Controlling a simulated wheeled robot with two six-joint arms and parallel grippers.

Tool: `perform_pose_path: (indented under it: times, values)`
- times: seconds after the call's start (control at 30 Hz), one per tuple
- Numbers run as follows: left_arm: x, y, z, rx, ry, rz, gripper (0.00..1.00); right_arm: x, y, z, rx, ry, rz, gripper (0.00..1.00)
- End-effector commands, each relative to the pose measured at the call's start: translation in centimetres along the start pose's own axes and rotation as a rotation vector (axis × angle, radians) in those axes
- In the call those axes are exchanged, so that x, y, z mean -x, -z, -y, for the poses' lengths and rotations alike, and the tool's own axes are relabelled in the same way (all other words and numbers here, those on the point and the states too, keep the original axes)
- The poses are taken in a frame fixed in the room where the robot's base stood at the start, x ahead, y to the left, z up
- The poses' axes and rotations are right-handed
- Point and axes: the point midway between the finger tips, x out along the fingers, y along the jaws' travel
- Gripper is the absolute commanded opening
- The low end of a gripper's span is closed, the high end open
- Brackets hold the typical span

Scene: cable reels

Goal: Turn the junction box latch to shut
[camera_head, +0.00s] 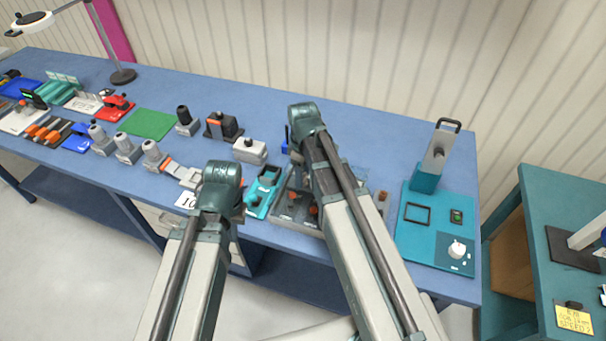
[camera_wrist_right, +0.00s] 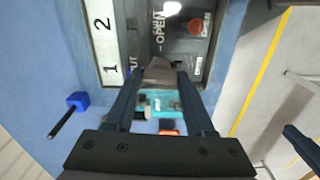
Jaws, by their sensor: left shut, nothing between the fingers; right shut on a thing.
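The junction box panel is grey, with OPEN lettering and a partly hidden second label, in the right wrist view (camera_wrist_right: 180,22). In the head view its grey base (camera_head: 290,208) is partly hidden by my right arm. My right gripper (camera_wrist_right: 163,78) is shut on the grey-brown latch handle (camera_wrist_right: 160,70), beside the OPEN lettering. The handle's exact angle is hard to tell. My left gripper (camera_head: 232,208) is shut and empty, left of the box in the head view; its fingertips are mostly hidden by its wrist.
A white plate (camera_wrist_right: 104,40) marked 1 and 2 lies beside the panel. A blue-and-black piece (camera_wrist_right: 78,101) lies on the blue bench. A teal fixture (camera_head: 265,188) stands left of the box and a teal panel (camera_head: 420,240) right.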

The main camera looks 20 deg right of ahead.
Motion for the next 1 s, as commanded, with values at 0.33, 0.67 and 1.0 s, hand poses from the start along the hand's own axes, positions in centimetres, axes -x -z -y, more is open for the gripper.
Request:
perform_pose_path:
  times: [0.33, 0.67, 1.0]
  values:
    - [-0.01, 0.0, 0.0, 0.0, 0.0, 0.0, 0.0, -0.01, -0.01, 0.01, 0.081, 0.0, 0.0, 0.0]
    - [-0.01, 0.0, 0.0, 0.0, 0.0, 0.0, 0.0, -0.01, -0.01, 0.01, 0.089, 0.0, 0.0, 0.0]
    - [0.0, 0.0, 0.0, 0.0, 0.0, 0.0, 0.0, 0.0, 0.0, 0.01, 0.088, 0.0, 0.0, 0.84]
